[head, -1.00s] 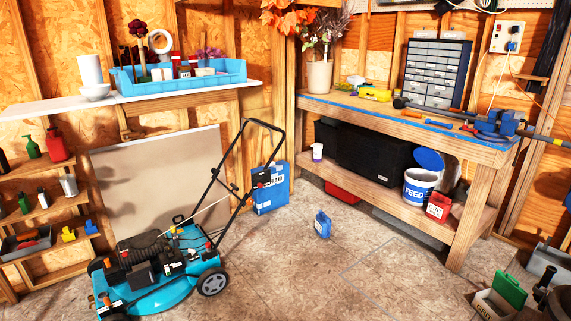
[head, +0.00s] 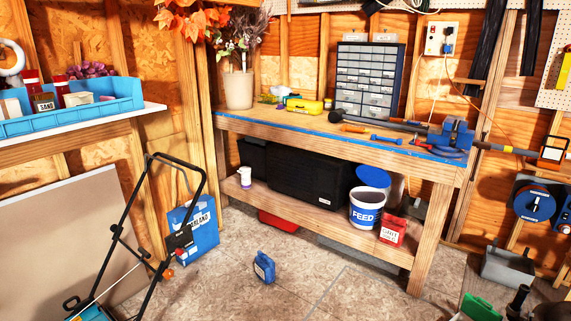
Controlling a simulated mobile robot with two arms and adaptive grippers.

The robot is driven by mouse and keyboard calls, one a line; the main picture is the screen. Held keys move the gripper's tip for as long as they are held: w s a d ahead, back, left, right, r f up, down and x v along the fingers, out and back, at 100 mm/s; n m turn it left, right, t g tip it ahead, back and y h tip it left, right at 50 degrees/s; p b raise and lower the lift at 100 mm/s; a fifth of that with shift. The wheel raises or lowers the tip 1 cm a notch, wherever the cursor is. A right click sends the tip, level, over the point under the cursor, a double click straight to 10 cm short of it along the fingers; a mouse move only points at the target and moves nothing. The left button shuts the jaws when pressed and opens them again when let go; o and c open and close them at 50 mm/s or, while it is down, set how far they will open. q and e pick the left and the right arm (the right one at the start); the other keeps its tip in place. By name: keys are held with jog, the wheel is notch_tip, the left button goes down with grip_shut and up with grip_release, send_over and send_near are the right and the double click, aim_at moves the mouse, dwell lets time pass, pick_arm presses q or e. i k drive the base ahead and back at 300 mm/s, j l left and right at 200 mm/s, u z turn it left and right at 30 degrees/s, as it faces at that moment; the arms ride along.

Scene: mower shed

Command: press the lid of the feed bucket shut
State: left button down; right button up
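The feed bucket (head: 365,209) is white with a dark blue band reading FEED. It stands on the lower shelf of the workbench, toward its right end. Its round blue lid (head: 373,177) is raised, tilted up at the back of the rim, so the bucket is open. Neither of my grippers is in the head view.
The workbench top (head: 300,125) overhangs the bucket. A red carton (head: 393,230) stands close at its right and a black case (head: 307,178) at its left. A blue jug (head: 264,267) is on the floor in front. A mower handle (head: 150,220) stands at left. Floor before the bench is mostly clear.

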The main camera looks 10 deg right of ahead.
aim_at(377, 177)
jog(key=i+l+z, duration=0.2)
jog(key=i+z, duration=0.15)
jog(key=i, duration=0.75)
jog(key=i+j+z, duration=0.1)
jog(key=i+z, duration=0.25)
jog(key=i, duration=0.75)
